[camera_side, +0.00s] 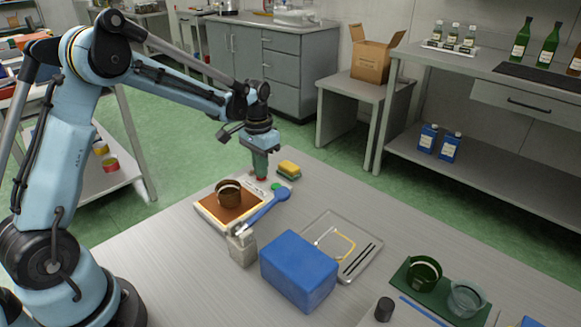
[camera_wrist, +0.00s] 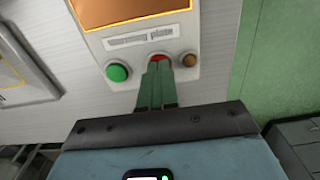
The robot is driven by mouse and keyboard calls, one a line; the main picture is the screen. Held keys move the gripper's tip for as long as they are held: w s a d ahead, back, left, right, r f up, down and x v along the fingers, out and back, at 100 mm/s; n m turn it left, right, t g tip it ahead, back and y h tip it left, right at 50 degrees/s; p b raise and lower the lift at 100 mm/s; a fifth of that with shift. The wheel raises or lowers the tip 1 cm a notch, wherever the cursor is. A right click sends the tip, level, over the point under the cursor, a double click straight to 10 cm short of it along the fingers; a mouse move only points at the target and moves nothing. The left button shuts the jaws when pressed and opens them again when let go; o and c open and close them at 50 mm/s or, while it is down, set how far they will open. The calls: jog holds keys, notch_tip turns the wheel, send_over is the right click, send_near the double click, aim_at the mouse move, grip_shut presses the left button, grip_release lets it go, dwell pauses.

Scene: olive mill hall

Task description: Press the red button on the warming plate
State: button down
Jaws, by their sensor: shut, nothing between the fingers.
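The warming plate (camera_side: 203,207) lies on the table with a brown heating surface and a pale control strip. In the wrist view its strip (camera_wrist: 140,60) carries a printed label, a green button (camera_wrist: 117,72), the red button (camera_wrist: 157,57) and a small brown knob (camera_wrist: 189,60). My gripper (camera_side: 261,176) points down with its fingers shut and empty. In the wrist view the fingertips (camera_wrist: 160,66) are at the red button and hide part of it. A little red also shows below the tips in the side view. I cannot tell whether they touch it.
A brown cup (camera_side: 228,193) stands on the plate. A blue spoon-like tool (camera_side: 265,206) lies along its front edge. A yellow-green sponge (camera_side: 289,169) is just behind. A whitish bottle (camera_side: 242,248), a blue box (camera_side: 298,268) and a clear tray (camera_side: 365,262) stand nearer the camera.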

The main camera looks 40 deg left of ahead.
jog(key=shift+r, duration=2.9)
jog(key=shift+s+d+r, duration=0.15)
jog(key=shift+r, duration=0.1)
jog(key=s+d+r+t, duration=0.2)
jog(key=s+d+t, duration=0.1)
jog(key=s, duration=0.4)
jog(key=s+d+r+t, duration=0.2)
jog(key=s+d+t, duration=0.2)
jog(key=s+d, duration=0.2)
jog(key=shift+s+r, duration=0.2)
jog(key=shift+s, duration=1.05)
